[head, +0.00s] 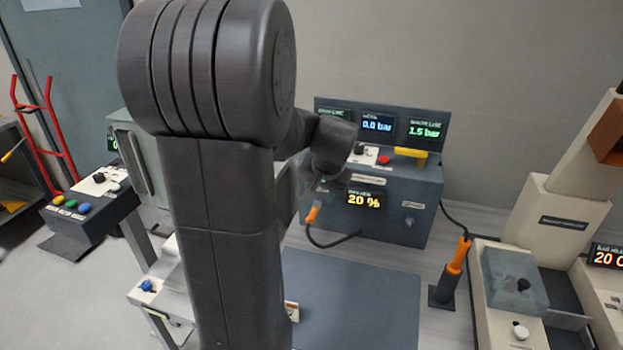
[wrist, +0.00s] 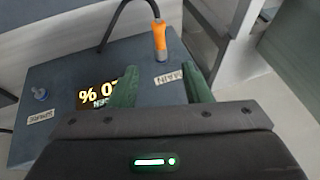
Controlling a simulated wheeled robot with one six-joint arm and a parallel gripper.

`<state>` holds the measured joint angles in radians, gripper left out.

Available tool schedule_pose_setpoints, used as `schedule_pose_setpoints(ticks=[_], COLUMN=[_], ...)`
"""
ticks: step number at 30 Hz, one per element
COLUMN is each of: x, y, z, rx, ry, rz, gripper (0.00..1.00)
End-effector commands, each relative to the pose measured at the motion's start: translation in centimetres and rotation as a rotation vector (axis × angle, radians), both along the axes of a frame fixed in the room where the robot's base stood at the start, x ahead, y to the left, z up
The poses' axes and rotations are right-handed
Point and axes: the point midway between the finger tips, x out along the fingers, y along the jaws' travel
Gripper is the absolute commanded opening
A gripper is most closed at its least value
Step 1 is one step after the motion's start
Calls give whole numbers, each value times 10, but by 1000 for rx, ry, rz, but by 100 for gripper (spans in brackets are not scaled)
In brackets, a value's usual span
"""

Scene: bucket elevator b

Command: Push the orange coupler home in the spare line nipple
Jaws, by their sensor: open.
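The orange coupler (head: 312,214) sits on the left side of the console front, with a black hose looping from it. In the wrist view the coupler (wrist: 160,37) stands over a metal fitting beside the label MAIN. The spare line nipple (head: 409,220) is bare, on the right of the console front. It also shows in the wrist view (wrist: 40,93), by the upside-down label SPARE. My gripper (wrist: 160,78) is open and empty, its green fingers short of the coupler, which appears beyond the gap between them. In the head view my arm hides the fingers.
The grey console (head: 385,190) carries lit displays, a red knob and a yellow handle (head: 410,153). An orange-handled tool (head: 460,253) stands in a dark holder to the right. A beige machine (head: 560,215) is farther right.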

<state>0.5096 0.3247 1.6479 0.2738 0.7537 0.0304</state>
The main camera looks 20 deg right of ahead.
Motion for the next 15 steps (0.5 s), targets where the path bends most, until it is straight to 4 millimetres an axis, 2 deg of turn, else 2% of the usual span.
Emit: schedule_pose_setpoints(ticks=[15], x=[37], y=[-2], z=[-76], rx=[2], ry=[5], rz=[3], gripper=[43])
